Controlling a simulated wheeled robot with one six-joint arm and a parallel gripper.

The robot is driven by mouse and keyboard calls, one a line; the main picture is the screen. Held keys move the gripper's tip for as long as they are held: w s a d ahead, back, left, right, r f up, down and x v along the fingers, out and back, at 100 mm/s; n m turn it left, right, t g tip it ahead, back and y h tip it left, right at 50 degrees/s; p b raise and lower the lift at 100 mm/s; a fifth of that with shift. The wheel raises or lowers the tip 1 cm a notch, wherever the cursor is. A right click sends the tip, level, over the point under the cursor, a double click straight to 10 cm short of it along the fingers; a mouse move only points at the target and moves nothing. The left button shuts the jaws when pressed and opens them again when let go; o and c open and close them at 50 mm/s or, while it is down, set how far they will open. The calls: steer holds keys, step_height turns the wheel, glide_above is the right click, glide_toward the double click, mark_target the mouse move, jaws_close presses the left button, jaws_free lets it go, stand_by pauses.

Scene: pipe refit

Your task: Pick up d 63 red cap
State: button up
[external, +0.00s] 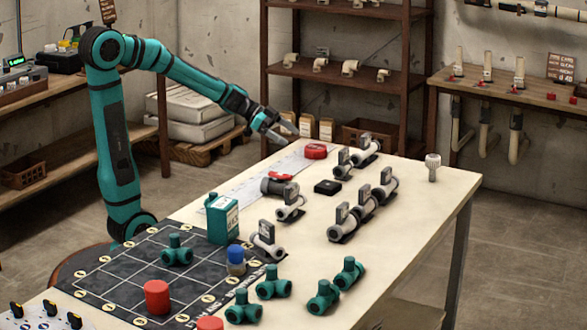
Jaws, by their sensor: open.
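A red cylindrical cap (157,296) stands on the dark gridded mat (120,268) at the lower left. A second red round piece (210,324) shows at the bottom edge, partly cut off by the frame. No size marking is readable on either, so I cannot tell which is the d 63 cap. My gripper (287,136) is open and empty, above the far end of the table and well away from both red pieces.
Several green tee fittings (274,283) stand at the table's front, one on the mat. A green can (222,217) and a blue-topped jar (236,260) stand by the mat. Grey valve fittings (342,222) fill the middle. The table's right side (415,225) is mostly clear.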

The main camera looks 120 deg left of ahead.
mark_target(306, 146)
steer(key=shift+a+x, duration=0.2)
steer(key=shift+x, duration=4.05)
steer(key=c, duration=1)
